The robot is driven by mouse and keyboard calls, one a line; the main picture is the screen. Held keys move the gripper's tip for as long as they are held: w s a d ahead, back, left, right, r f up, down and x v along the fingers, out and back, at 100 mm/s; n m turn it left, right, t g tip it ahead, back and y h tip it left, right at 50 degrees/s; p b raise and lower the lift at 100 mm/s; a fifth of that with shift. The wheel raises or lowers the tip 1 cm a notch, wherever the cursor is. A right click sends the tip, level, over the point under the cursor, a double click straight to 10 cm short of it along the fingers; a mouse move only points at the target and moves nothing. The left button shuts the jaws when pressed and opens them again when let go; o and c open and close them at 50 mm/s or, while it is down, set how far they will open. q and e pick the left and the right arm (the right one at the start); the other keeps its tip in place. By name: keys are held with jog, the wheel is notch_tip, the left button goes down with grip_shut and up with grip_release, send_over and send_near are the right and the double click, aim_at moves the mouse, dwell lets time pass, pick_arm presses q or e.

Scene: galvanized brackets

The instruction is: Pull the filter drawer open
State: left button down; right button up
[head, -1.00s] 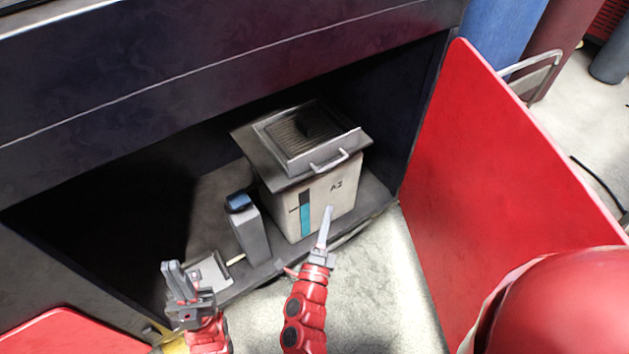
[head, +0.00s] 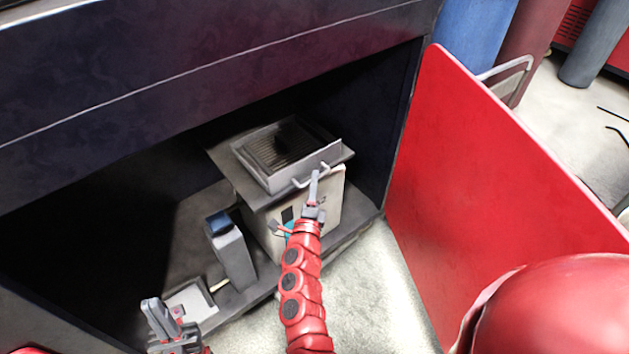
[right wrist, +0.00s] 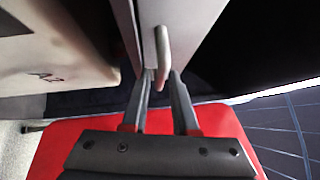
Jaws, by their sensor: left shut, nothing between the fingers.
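The filter drawer (head: 268,178) is a grey tray with a dark mesh, on top of the beige box (head: 328,195) inside the dark cabinet. Its bar handle (head: 299,183) is on the front and also shows in the right wrist view (right wrist: 162,45). My right gripper (head: 315,174) is at this handle. In the right wrist view its two fingers (right wrist: 160,78) are apart, with the handle's end between or just beyond their tips; contact cannot be told. My left gripper (head: 155,305) is shut and empty, low at the left, away from the drawer.
A grey canister with a blue top (head: 230,250) stands left of the box. A small light tray (head: 190,303) lies further left. The red open door (head: 490,180) bounds the right side. The cabinet's upper edge (head: 200,75) hangs above the opening.

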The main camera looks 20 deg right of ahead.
jog(key=shift+w+d+r, duration=0.15)
jog(key=shift+w+d, duration=0.2)
jog(key=shift+w, duration=0.25)
grip_shut()
dwell(1.1)
